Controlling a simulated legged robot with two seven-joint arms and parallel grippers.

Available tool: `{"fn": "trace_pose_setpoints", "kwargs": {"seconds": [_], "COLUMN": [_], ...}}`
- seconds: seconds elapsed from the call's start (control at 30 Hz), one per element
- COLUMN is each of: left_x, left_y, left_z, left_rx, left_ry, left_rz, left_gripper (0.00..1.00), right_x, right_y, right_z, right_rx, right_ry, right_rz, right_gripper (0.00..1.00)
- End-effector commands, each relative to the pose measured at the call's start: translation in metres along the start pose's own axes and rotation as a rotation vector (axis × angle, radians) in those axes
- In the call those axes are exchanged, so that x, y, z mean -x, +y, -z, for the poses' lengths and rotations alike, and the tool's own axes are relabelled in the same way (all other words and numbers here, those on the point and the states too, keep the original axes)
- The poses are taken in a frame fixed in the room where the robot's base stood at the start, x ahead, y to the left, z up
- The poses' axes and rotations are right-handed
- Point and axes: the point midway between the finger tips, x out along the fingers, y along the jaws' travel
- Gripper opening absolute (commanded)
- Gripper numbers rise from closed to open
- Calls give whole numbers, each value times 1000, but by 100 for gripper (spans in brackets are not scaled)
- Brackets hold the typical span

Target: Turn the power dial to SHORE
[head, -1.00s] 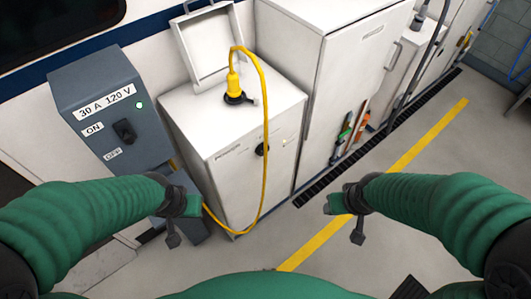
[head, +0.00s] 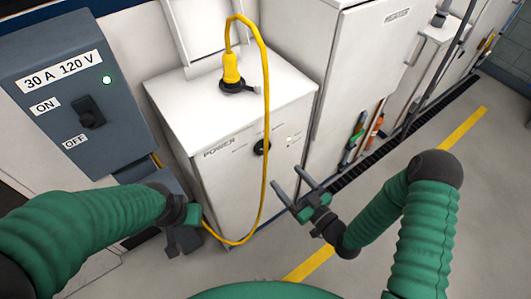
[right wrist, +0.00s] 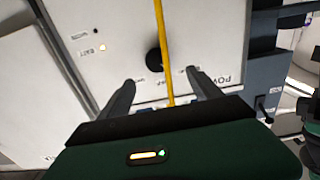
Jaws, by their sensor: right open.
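The power dial is a round black knob (head: 259,148) on the front of a white cabinet (head: 222,180) marked POWER. In the right wrist view the dial (right wrist: 153,62) sits ahead, between the lines of my fingers; its pointer direction is too dark to tell. Small labels surround it; one reads BATT, near a lit lamp (right wrist: 102,47). SHORE is not readable. My right gripper (head: 286,177) is open and empty, below and right of the dial, not touching it. My left gripper (head: 185,228) hangs low by the grey box; its jaws are unclear.
A yellow cable (head: 266,100) loops from a plug on the cabinet top down its front, close beside the dial. A grey breaker box (head: 125,130) with an ON/OFF switch stands left. A tall white cabinet (head: 345,80) stands right. The floor in front is open.

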Motion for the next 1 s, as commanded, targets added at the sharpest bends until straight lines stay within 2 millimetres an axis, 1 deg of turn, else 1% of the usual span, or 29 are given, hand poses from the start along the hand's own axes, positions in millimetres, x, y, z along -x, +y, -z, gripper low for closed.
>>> {"fn": "trace_pose_setpoints", "kwargs": {"seconds": [0.03, 0.1, 0.3, 0.4, 0.5, 0.63, 0.83, 0.87, 1.0], "left_x": [2, 3, 5, 5, 5, 5, 5, 5, 5], "left_y": [0, 0, 0, 0, 0, 0, 0, 0, 0], "left_z": [0, 1, 1, 1, 1, 1, 1, 1, 1], "left_rx": [0, 0, -1, -1, -1, -1, -1, -1, -1], "left_ry": [0, 0, 0, 0, 0, 0, 0, 0, 0], "left_rz": [0, 0, 0, 0, 0, 0, 0, 0, 0], "left_gripper": [0, 0, 0, 0, 0, 0, 0, 0, 0], "right_x": [-13, -32, -83, -104, -118, -125, -125, -125, -125], "right_y": [1, 1, 2, 1, 2, 1, 2, 2, 2], "right_z": [1, 1, 0, 0, -1, -1, -1, -1, -1], "right_rx": [0, 1, -1, -2, -2, -1, -2, -2, -2], "right_ry": [3, 3, 1, 0, -1, -3, -2, -3, -3], "right_rz": [1, 1, 0, -1, -2, -2, -2, -2, -3], "right_gripper": [74, 74, 74, 74, 74, 74, 74, 72, 54]}}
